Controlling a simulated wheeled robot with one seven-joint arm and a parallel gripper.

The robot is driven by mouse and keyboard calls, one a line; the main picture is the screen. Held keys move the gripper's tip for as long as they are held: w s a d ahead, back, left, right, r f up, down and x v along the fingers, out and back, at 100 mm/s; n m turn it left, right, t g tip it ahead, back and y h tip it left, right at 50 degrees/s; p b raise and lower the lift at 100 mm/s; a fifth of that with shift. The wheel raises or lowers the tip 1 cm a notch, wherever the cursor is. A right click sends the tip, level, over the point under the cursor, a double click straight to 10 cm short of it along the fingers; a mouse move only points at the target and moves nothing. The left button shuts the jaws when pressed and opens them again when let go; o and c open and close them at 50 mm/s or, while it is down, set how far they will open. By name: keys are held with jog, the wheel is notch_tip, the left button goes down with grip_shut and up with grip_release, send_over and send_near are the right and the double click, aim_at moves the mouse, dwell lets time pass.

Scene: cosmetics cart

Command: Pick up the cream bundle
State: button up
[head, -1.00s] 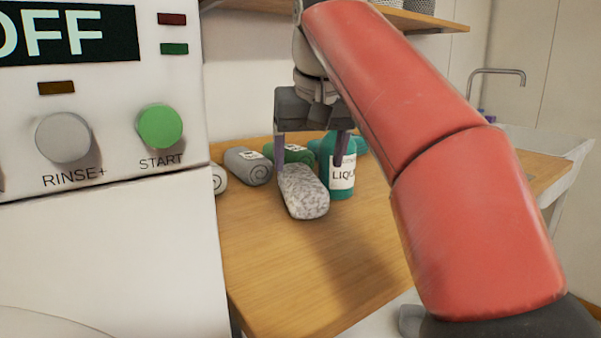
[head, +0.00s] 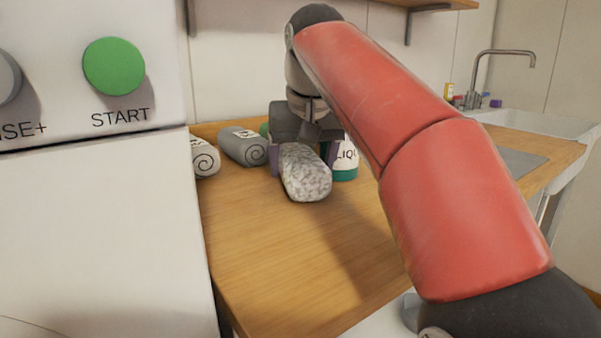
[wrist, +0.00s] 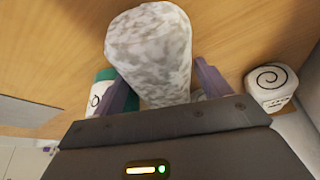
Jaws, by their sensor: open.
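A rolled bundle, speckled cream and grey (head: 306,175), lies on the wooden counter in the head view. It also shows in the wrist view (wrist: 150,48), reaching in between the two fingers. My gripper (head: 300,158) is open and low over the bundle's far end, with one purple finger on each side. In the wrist view my gripper (wrist: 166,88) has the bundle between its fingers; I cannot tell whether they touch it. A plain off-white roll with a spiral end (head: 205,158) lies at the left, apart from my gripper.
A grey roll (head: 242,146) lies left of my gripper. A teal bottle with a white label (head: 345,172) stands close to its right. A white machine (head: 95,230) borders the counter (head: 262,255) on the left. The front counter is clear. A sink (head: 540,122) is at the right.

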jog(key=c, duration=1)
jog(key=shift+o, duration=0.2)
jog(key=shift+r+p, duration=0.45)
jog(key=shift+p, duration=0.35)
